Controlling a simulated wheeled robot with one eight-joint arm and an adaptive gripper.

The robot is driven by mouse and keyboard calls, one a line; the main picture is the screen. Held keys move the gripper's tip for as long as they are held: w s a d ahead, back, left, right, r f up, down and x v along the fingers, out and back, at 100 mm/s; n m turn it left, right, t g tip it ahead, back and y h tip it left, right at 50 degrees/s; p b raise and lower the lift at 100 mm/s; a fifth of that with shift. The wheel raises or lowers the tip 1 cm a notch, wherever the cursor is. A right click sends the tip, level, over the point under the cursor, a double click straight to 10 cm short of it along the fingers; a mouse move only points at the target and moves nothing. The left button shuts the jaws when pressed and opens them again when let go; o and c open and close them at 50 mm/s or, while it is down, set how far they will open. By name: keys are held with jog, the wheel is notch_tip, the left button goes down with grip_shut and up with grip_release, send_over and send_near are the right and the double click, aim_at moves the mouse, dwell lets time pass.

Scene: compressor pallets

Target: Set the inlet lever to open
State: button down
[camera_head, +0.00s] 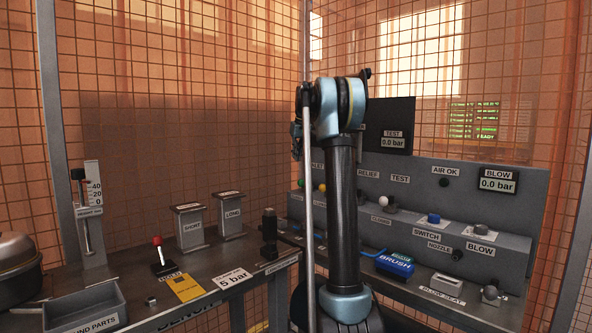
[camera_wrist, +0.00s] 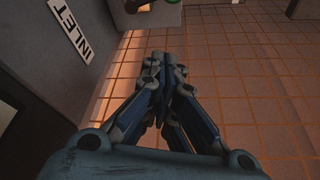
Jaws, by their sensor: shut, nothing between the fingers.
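In the wrist view my gripper (camera_wrist: 163,60) is shut and empty, its fingertips close together. The INLET label (camera_wrist: 72,38) is on the grey panel at the upper left of that view. A dark fitting with a green part (camera_wrist: 178,13) shows at the top edge, beyond my fingertips and apart from them; it may be the inlet lever, but it is cut off and its setting cannot be told. In the head view the INLET label (camera_head: 317,167) is partly hidden by my arm.
The grey control panel (camera_head: 470,183) carries several buttons and labels at right. Mesh fencing surrounds the benches.

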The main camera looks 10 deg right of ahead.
aim_at(304, 182)
jog(key=x, duration=0.9)
jog(key=shift+w+f, duration=0.1)
jog(key=shift+f, duration=0.05)
jog(key=shift+s+d+f, duration=0.1)
jog(key=shift+s+d, duration=0.05)
jog(key=shift+s, duration=0.35)
jog(key=shift+s+d+f, duration=0.1)
jog(key=shift+s, duration=0.4)
jog(key=shift+s+d+f, duration=0.1)
jog(key=shift+s+d, duration=0.05)
jog(key=shift+s, duration=0.3)
jog(key=shift+s+d+f, duration=0.1)
jog(key=shift+s+d, duration=0.05)
jog(key=shift+s, duration=0.3)
jog(key=shift+a, duration=0.2)
jog(key=shift+s, duration=0.1)
jog(key=shift+s+d+n, duration=0.1)
jog(key=shift+d+n, duration=0.2)
jog(key=shift+n, duration=0.1)
